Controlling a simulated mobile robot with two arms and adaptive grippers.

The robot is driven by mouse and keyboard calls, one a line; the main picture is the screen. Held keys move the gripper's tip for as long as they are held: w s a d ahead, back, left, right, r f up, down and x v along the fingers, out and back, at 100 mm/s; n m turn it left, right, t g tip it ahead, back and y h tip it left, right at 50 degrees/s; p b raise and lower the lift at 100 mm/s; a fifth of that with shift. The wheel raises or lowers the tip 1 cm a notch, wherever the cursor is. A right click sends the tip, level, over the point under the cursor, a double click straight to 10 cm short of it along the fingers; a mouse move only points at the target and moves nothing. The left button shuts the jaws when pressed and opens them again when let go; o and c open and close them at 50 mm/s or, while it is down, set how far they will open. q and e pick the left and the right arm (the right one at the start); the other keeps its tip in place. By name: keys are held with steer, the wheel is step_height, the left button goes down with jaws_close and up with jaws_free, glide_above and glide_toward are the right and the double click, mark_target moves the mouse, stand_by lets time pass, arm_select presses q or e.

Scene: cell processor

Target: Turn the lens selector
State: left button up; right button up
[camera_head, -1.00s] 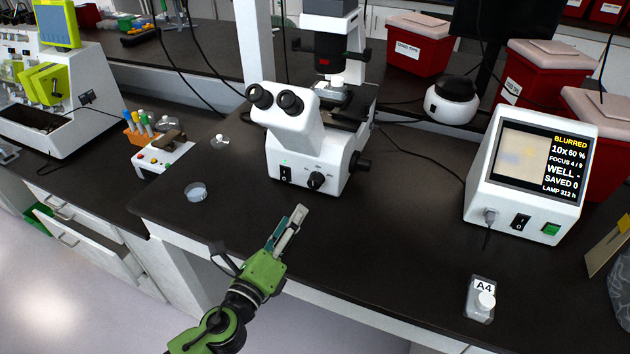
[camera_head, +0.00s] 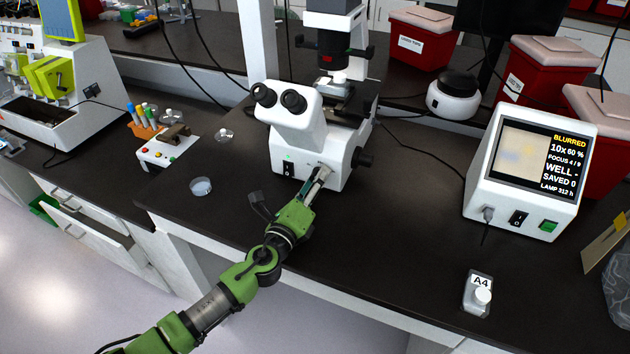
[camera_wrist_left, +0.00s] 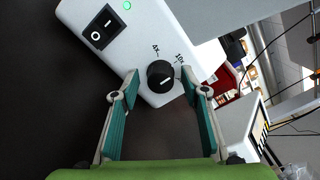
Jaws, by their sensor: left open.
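The lens selector (camera_wrist_left: 160,76) is a round black knob with a pale pointer line on the white front of the microscope (camera_head: 306,158). Marks reading 4x and 10x stand beside it in the left wrist view. My left gripper (camera_wrist_left: 161,88) is open, with its teal finger pads on either side of the knob and gaps between. In the head view my left gripper (camera_head: 321,175) reaches the microscope's front and hides the knob. I cannot tell whether the pads touch it. The screen (camera_head: 525,154) reads BLURRED, 10x, 60 %. My right gripper is not in view.
The power switch (camera_wrist_left: 103,27) sits beside the knob, with a lit green lamp. A black side knob (camera_head: 363,158) sticks out at the microscope's right. A small dish (camera_head: 201,187) and an A4 flask (camera_head: 478,296) stand on the dark bench. Bench between microscope and screen is mostly clear.

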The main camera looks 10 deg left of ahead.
arm_select(q)
steer(key=c, duration=1.1)
steer(key=shift+n, duration=0.3)
steer(key=shift+f+n+b, duration=0.1)
steer(key=shift+n+b, duration=0.55)
steer(key=shift+n, duration=0.25)
steer(key=n, duration=0.2)
steer(key=shift+n+b, duration=0.3)
steer(key=shift+b, duration=0.1)
steer(key=n, duration=0.3)
steer(key=shift+n, duration=1.9)
